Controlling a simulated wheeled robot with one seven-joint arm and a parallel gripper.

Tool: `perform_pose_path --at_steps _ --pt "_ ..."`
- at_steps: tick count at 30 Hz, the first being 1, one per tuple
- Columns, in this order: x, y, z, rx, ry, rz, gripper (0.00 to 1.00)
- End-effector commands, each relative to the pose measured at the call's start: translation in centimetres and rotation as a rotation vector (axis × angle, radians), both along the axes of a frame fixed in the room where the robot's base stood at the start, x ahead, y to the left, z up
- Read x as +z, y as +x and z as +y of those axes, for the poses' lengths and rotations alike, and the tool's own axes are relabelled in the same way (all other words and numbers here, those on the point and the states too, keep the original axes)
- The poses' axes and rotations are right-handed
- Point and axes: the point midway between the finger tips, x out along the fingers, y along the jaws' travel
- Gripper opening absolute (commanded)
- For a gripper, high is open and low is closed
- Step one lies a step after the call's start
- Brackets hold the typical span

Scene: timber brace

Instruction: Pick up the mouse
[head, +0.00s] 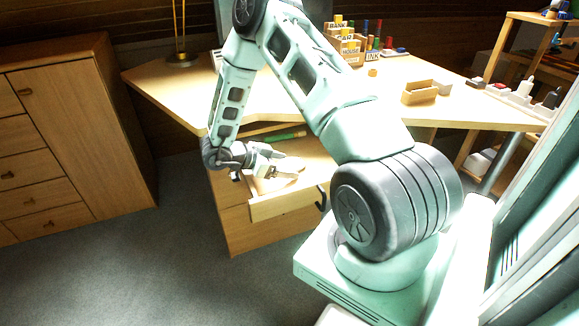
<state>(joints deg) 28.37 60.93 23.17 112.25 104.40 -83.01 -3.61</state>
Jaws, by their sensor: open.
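My gripper (277,163) is open, low over the open top drawer (285,204) of the wooden cabinet under the desk. A pale rounded shape (290,166) shows at its fingertips, inside the drawer. It may be the mouse, but it is too small and too overlapped by the fingers to be sure. I cannot tell whether the fingers touch it. A green stick-like item (288,134) lies further back, below the desk top.
The desk (330,95) overhangs the drawer from behind. On it stand labelled wooden boxes (347,48), a small wooden tray (419,93) and a lamp base (181,60). A wooden cabinet (75,130) stands at left. The grey floor between is clear.

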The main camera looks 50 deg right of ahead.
Motion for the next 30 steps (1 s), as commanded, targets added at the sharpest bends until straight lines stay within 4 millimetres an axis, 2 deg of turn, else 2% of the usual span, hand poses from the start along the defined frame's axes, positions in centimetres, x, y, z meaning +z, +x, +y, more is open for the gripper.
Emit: perform_pose_path --at_steps 2,7,8,17,20,23,30 --pt "0.0 0.0 0.0 0.0 0.0 0.0 0.77" --pt "0.0 0.0 0.0 0.0 0.0 0.0 0.33" --pt "0.0 0.0 0.0 0.0 0.0 0.0 0.29" --pt "0.1 0.0 0.0 0.0 0.0 0.0 0.29" --pt "0.7 0.1 0.0 0.0 -0.001 -0.001 0.29" --pt "2.1 0.1 0.0 0.0 -0.001 -0.002 0.29" --pt "6.9 0.1 0.0 0.0 -0.002 -0.003 0.28"
